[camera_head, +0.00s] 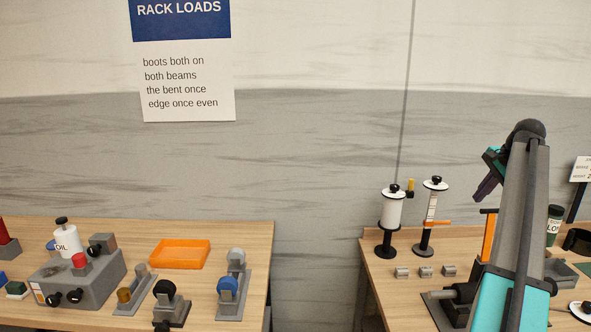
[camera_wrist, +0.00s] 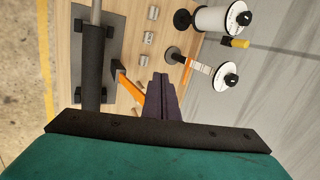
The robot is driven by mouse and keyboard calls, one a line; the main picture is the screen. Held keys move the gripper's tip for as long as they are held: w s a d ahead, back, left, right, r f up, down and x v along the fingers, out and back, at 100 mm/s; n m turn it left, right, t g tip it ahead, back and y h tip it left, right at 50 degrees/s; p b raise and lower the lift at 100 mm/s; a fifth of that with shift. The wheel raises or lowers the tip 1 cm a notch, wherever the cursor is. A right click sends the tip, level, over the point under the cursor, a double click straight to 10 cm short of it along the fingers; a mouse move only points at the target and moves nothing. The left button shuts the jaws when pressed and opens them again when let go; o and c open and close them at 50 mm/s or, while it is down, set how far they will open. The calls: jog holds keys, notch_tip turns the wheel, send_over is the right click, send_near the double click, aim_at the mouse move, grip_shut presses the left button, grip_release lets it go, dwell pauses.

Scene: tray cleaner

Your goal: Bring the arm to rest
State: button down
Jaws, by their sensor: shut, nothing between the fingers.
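My gripper (camera_head: 484,190) is at the end of my raised, folded arm on the right of the head view, above the right table. In the wrist view its dark fingers (camera_wrist: 161,86) are together with nothing between them. In the wrist view the fingertips overlap the picture of the tabletop, near an orange-handled tool (camera_wrist: 130,92). The gripper is held up and apart from the table in the head view.
The right table (camera_head: 385,300) bears two white-topped stands (camera_head: 392,210), small grey blocks (camera_head: 425,271) and an orange upright piece (camera_head: 488,238). The left table (camera_head: 215,300) bears an orange tray (camera_head: 180,254) and a grey oil unit (camera_head: 85,280). A gap separates the tables.

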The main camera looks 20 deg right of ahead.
jog(key=w+a+f+n+g+y, duration=0.1)
jog(key=w+a+f+y, duration=0.1)
jog(key=w+a+f, duration=0.7)
jog(key=w+a+f+n+g+y, duration=0.1)
jog(key=w+a+f+n+g, duration=0.15)
jog(key=a+f, duration=1.1)
jog(key=s+a+f+n+g+y, duration=0.1)
jog(key=s+a+f, duration=0.1)
jog(key=a+f, duration=0.95)
jog(key=s+a+f+n+g, duration=0.1)
jog(key=a+f+g, duration=0.1)
jog(key=a+f, duration=0.95)
jog(key=s+a+f+n+g, duration=0.2)
jog(key=s+a+f, duration=0.6)
jog(key=s+f, duration=0.15)
jog(key=s+a+f+n+g, duration=0.1)
jog(key=s+a+f+n, duration=0.2)
jog(key=s+a+f, duration=0.7)
jog(key=s+f+n+h, duration=0.1)
jog(key=s+f+n, duration=0.2)
jog(key=s, duration=0.7)
jog(key=s+a+f+n+g+h, duration=0.1)
jog(key=s+f+n+h, duration=0.1)
jog(key=s+n, duration=0.4)
jog(key=shift+s+f+n+h+b, duration=0.4)
jog(key=shift+s+f, duration=0.5)
jog(key=shift+s, duration=1.9)
jog(key=shift+g, duration=0.25)
